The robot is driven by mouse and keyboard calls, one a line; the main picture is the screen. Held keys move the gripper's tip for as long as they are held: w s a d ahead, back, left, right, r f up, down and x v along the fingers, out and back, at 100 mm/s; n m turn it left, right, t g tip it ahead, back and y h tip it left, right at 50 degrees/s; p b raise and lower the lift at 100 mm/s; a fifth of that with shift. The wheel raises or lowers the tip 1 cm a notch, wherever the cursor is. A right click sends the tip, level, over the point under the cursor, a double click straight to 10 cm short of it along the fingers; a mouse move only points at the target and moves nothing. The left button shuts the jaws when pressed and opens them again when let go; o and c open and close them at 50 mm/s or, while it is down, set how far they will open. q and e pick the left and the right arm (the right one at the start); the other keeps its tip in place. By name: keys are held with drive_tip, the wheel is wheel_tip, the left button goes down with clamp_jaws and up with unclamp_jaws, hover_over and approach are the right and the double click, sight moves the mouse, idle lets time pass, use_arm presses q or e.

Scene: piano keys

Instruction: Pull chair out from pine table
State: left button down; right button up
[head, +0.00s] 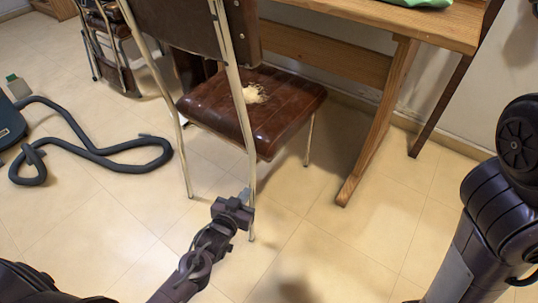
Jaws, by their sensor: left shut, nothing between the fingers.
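The chair (285,115) has a dark red-brown seat with a pale torn patch, a brown backrest (187,22) and pale metal legs. It stands at the pine table (402,20), its seat close to the table's left side. My left gripper (243,197) is shut and empty, low beside the chair's near leg; I cannot tell whether it touches the leg. My right arm (475,230) is at the right edge, and its gripper is not in view.
A grey vacuum hose (95,155) lies on the tiled floor at the left. Another chair (108,45) with things on it stands at the back left. A slanted table leg (378,125) comes down right of the chair. The tiled floor (330,250) in front is clear.

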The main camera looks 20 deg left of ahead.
use_arm(q)
drive_tip(key=shift+a+f+p+v, duration=0.1)
drive_tip(key=shift+f+p+v, duration=0.1)
drive_tip(key=shift+p+v, duration=0.55)
drive_tip(key=shift+a+f+p+v, duration=0.15)
drive_tip(key=shift+p+v, duration=0.25)
drive_tip(key=shift+v, duration=0.7)
drive_tip(key=shift+a+f+p+v, duration=0.1)
drive_tip(key=shift+f+p+v, duration=0.1)
drive_tip(key=shift+p+v, duration=0.55)
drive_tip(key=shift+s, duration=0.3)
drive_tip(key=c, duration=1)
unclamp_jaws()
drive_tip(key=s+p, duration=0.4)
drive_tip(key=s, duration=0.6)
drive_tip(key=shift+a, duration=0.45)
